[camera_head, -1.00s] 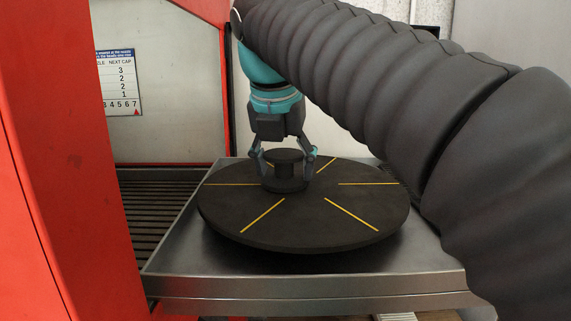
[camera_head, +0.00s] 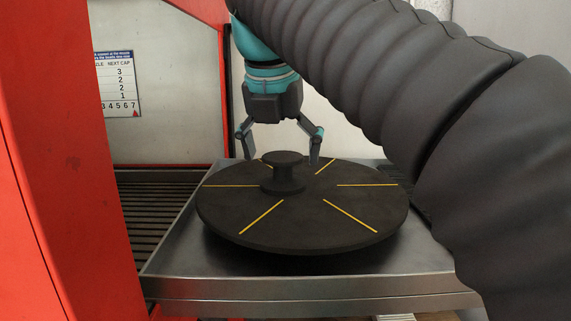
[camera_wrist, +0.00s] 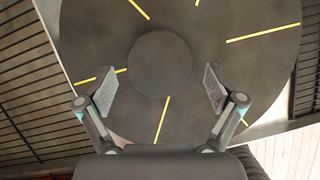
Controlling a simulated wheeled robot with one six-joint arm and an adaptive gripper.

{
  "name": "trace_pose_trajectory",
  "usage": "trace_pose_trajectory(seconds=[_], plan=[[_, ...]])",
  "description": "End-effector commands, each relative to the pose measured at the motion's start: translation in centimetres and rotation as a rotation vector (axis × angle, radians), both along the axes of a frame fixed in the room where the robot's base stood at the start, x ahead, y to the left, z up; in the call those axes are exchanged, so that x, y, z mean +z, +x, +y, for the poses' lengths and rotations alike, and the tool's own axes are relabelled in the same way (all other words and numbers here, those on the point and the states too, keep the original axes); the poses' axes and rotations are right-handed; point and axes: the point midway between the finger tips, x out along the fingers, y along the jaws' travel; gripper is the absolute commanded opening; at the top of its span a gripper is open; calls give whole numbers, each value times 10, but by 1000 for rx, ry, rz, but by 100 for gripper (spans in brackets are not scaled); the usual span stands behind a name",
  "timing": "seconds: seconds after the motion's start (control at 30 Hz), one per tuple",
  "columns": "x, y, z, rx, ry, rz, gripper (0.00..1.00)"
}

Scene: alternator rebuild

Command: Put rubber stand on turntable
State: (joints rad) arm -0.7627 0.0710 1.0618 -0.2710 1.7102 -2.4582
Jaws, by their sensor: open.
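The rubber stand (camera_head: 283,172) is a dark spool shape with a wide top and base. It stands upright near the middle of the round black turntable (camera_head: 310,228), which has yellow radial lines. In the wrist view the stand (camera_wrist: 160,63) shows from above as a dark disc on the turntable (camera_wrist: 215,22). My gripper (camera_head: 280,148) is open and empty, above and slightly behind the stand. In the wrist view the fingers of my gripper (camera_wrist: 160,90) are spread wide, one on each side of the stand's lower edge and apart from it.
The turntable sits on a steel tray (camera_head: 300,285). A red cabinet frame (camera_head: 50,160) stands at the left, with a slatted grate (camera_head: 165,220) beside the tray. A sign (camera_head: 117,85) hangs on the back wall. My sleeved arm crosses the upper right.

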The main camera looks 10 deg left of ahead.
Motion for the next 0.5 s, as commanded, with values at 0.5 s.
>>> trace_pose_trajectory(seconds=[0.5], plan=[[41, -17, 0, 0, 0, 0, 93]])
